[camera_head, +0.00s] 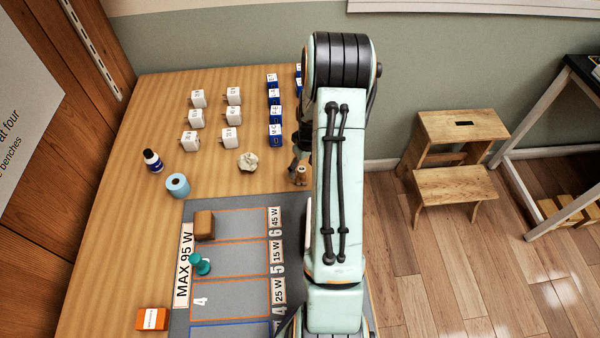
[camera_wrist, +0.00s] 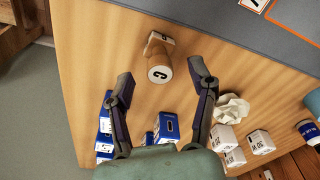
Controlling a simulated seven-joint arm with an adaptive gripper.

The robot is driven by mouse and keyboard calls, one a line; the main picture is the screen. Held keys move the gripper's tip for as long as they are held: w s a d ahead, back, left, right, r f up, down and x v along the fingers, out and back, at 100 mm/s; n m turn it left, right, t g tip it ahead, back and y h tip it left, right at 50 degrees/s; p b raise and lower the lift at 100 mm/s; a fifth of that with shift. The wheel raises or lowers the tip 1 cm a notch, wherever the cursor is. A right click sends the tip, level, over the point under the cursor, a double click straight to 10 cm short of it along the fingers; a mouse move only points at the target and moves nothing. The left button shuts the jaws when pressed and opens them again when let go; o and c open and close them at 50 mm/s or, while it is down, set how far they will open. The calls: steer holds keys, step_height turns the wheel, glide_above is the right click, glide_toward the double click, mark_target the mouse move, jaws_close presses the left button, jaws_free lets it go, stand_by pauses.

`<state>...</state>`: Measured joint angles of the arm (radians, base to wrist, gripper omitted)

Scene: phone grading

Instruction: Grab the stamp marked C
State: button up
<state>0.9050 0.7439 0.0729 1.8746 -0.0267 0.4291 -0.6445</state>
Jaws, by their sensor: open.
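The stamp marked C is a small light-wood stamp (camera_wrist: 160,56) with a black C on its round end, which faces the camera in the wrist view. It stands on the wooden table near the grey mat's edge. In the head view the stamp (camera_head: 301,176) shows just left of my arm. My gripper (camera_wrist: 161,72) is open, with its fingertips to either side of the stamp's round end in the wrist view. I see no contact with it. In the head view my arm hides most of the gripper, and only dark finger parts (camera_head: 295,164) show beside the stamp.
A crumpled paper ball (camera_head: 247,162) lies left of the stamp. Several white chargers (camera_head: 190,141) and blue chargers (camera_head: 275,115) stand farther back. The grey mat (camera_head: 232,204) holds a brown block (camera_head: 204,226) and a teal stamp (camera_head: 200,264). Bare table surrounds the stamp.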

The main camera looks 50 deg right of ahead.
steer(key=shift+w+f, duration=0.1)
steer(key=shift+f, duration=0.65)
jaws_close()
steer(key=shift+r, duration=0.15)
